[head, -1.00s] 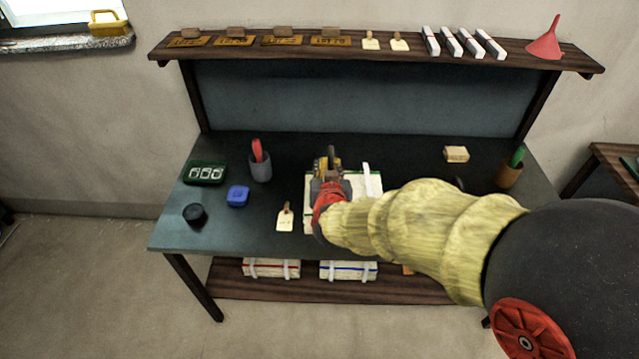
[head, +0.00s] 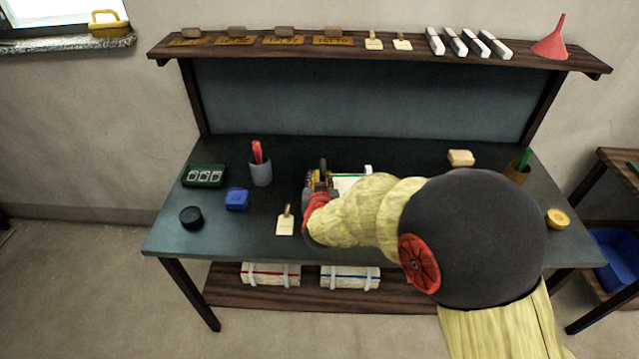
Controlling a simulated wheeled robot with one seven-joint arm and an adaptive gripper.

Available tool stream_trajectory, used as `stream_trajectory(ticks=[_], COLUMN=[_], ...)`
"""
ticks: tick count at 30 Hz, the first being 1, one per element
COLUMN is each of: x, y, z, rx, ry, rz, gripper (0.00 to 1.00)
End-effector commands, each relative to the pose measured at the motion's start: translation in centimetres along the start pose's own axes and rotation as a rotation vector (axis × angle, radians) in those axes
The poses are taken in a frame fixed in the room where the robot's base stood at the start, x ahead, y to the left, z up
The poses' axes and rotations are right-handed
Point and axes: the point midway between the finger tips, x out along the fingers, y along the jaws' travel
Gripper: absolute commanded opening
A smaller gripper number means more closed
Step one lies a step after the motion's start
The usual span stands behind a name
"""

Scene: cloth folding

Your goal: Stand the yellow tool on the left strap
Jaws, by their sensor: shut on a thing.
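My gripper (head: 318,196), red and dark grey, is over the left part of a pale bundle (head: 350,184) with a green stripe on the table. It appears shut on the yellow tool (head: 311,180), a small yellow-and-dark thing with a dark upright part. The fingertips are small and partly hidden, so contact between tool and bundle cannot be told. A white right strap (head: 368,169) shows at the bundle's right side. The left strap is hidden behind my gripper and the tool. My arm covers the bundle's front and right.
Left on the table (head: 165,238) are a green box (head: 203,175), blue box (head: 237,199), black round thing (head: 191,217) and grey cup (head: 261,173). A tag (head: 285,225) lies close left of my gripper. A tan block (head: 460,158) and yellow disc (head: 558,218) are right.

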Motion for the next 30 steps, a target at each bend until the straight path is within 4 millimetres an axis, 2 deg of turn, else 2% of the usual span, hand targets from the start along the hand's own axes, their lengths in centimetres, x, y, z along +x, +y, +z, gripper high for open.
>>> stream_trajectory(ticks=[3,11,12,21,30], x=[0.01,0.11,0.11,0.09,0.05], y=[-0.09,-0.07,-0.02,-0.03,-0.03], z=[-0.54,-0.25,0.13,0.09,-0.02], rx=[0.002,0.002,0.001,0.001,0.001], ry=[0.011,0.01,0.003,0.003,0.003], rz=[-0.001,-0.001,0.0,0.0,0.0], gripper=[0.0,0.0,0.26,0.43,0.44])
